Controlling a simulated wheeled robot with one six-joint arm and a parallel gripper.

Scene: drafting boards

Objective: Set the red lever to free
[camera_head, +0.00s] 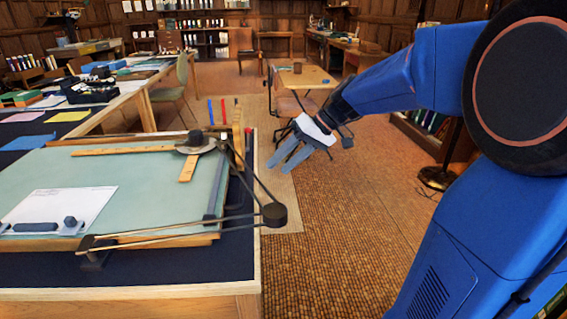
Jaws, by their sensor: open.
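A thin red upright piece (211,112), seemingly the red lever, stands at the far right edge of the drafting table, beyond the drafting board (130,175). It is small in the picture, and its markings and setting cannot be read. My gripper (280,162) is open and empty, in the air to the right of the table. Its two grey fingers point down and to the left, apart from the lever. The lever's base is hidden behind the drafting machine head and rulers.
A wooden desk (303,77) stands behind.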

